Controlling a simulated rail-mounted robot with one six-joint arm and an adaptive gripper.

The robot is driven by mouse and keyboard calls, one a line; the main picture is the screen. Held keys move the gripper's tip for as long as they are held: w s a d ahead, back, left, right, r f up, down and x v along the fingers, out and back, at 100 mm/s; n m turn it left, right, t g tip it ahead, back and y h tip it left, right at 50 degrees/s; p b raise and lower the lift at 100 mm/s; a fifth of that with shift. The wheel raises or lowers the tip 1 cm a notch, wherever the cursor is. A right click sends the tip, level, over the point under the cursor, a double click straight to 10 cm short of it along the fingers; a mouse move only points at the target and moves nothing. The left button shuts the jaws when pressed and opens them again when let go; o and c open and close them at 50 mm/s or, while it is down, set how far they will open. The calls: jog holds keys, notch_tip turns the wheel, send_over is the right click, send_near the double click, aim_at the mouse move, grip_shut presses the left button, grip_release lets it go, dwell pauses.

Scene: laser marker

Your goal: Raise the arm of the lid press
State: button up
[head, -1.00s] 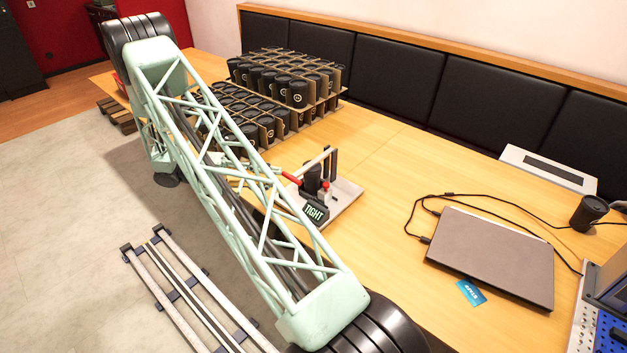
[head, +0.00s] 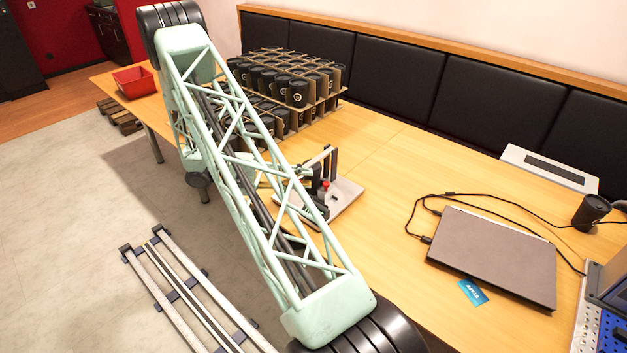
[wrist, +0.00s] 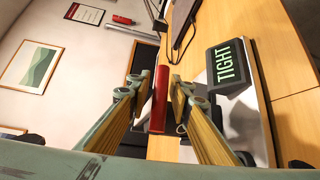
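The lid press (head: 345,197) stands on the wooden table in the head view, a pale base plate with dark uprights and a small red knob. My arm covers its left part, including its lever. In the wrist view the lever's red handle (wrist: 159,100) stands between the two fingertips of my gripper (wrist: 160,90). The fingers look open around it, with a thin gap showing on the right side. The press's "TIGHT" sign (wrist: 226,66) shows to the right of the fingers.
Stacked cardboard trays of black cups (head: 295,85) stand behind the press. A laptop (head: 495,255) with a cable and a blue card lies to the right. A red bin (head: 134,82) sits at the table's far left end. The table between press and laptop is clear.

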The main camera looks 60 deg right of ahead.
jog(key=shift+x, duration=1.75)
grip_shut()
